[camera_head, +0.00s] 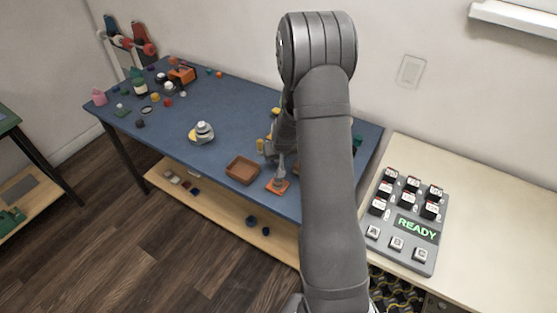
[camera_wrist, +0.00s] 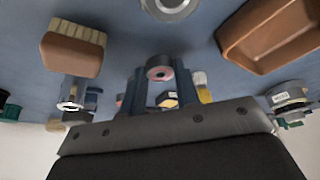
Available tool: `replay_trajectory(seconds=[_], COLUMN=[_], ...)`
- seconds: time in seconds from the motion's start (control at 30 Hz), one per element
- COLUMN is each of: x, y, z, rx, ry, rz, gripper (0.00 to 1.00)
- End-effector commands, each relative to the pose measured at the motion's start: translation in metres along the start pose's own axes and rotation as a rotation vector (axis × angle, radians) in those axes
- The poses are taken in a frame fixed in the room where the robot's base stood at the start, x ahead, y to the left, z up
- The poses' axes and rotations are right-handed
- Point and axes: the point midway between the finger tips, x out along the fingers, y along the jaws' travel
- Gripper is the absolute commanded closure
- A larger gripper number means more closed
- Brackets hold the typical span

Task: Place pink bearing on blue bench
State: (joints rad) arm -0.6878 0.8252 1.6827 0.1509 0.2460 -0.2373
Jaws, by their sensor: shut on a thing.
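In the head view my gripper (camera_head: 280,170) is low over the near right part of the blue bench (camera_head: 235,100), at an orange square piece (camera_head: 277,186). My arm hides much of the bench's right end. The bearing is too small to make out in the head view, and I cannot tell whether it touches the bench.
A brown tray (camera_head: 241,170) stands just left of my gripper; it also shows in the wrist view (camera_wrist: 268,35). A brush (camera_wrist: 73,47) and a metal ring (camera_wrist: 170,6) lie nearby. Several small parts crowd the bench's far left. A button panel (camera_head: 408,215) reads READY. The bench's middle is mostly clear.

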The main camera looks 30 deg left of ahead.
Motion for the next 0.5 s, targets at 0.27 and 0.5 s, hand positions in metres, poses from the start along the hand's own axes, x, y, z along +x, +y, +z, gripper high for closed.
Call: replay_trajectory(seconds=[0.27, 0.5], x=[0.0099, 0.0127], y=[0.0003, 0.0003], z=[0.0039, 0.0049], rx=[0.000, 0.000], ry=[0.001, 0.001], rz=[0.000, 0.000], gripper=[0.94, 0.61])
